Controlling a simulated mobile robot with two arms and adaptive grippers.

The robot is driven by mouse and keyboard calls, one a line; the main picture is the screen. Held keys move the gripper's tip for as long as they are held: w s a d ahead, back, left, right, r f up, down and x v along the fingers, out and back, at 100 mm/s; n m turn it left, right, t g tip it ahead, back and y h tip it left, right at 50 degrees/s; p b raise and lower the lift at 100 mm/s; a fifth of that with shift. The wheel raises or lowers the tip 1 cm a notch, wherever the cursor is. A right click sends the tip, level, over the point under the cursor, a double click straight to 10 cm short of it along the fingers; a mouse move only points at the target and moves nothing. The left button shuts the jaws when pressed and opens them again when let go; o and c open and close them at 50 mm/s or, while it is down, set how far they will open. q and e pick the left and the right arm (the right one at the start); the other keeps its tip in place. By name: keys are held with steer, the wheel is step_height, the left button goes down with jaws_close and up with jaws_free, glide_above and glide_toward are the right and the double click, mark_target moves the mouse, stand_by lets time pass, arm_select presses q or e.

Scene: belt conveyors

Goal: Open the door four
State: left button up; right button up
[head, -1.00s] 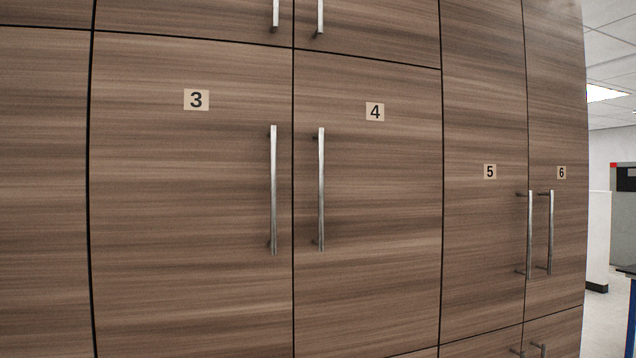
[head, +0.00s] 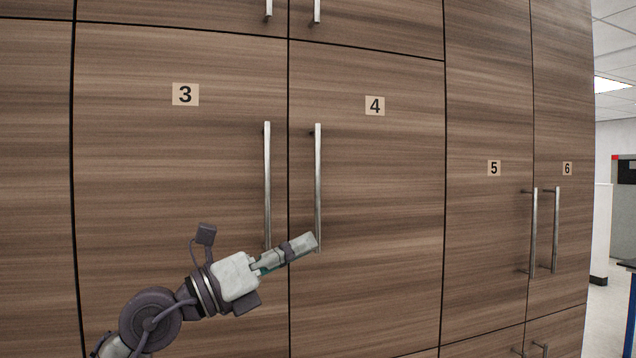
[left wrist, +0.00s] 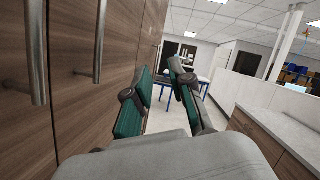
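Door four (head: 380,200) is a wood-grain cabinet door with a "4" label (head: 374,106); it is shut. Its vertical silver handle (head: 318,185) is near its left edge. My left gripper (head: 312,243) points right, and its fingertips overlap the lower end of that handle in the head view. In the left wrist view my left gripper (left wrist: 160,75) has its two fingers apart with nothing between them. Two handles show left of the fingers there; the farther one (left wrist: 101,40) appears to be door four's. My right gripper is in neither view.
Door three (head: 150,200) is shut, its handle (head: 267,185) just left of door four's. Doors five (head: 483,240) and six (head: 570,220) are shut at right. In the left wrist view a light-topped counter (left wrist: 270,120) stands at right, with open floor beyond the fingers.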

mark_target(317, 184)
arm_select(q)
steer(key=w+a+r+m+t+y, duration=0.1)
steer(key=w+a+r+t+y, duration=0.15)
steer(key=a+r+y, duration=0.4)
steer(key=shift+t+y, duration=0.45)
steer(key=shift+y, duration=0.2)
steer(key=p+x, duration=0.2)
steer(key=x, duration=0.2)
steer(key=r+p+x, duration=0.1)
steer(key=p+x, duration=0.1)
steer(key=x, duration=0.3)
steer(key=s+d+r+p+x, duration=0.1)
steer(key=p+x, duration=0.2)
steer(key=x, duration=0.2)
steer(key=shift+r, duration=0.2)
jaws_close()
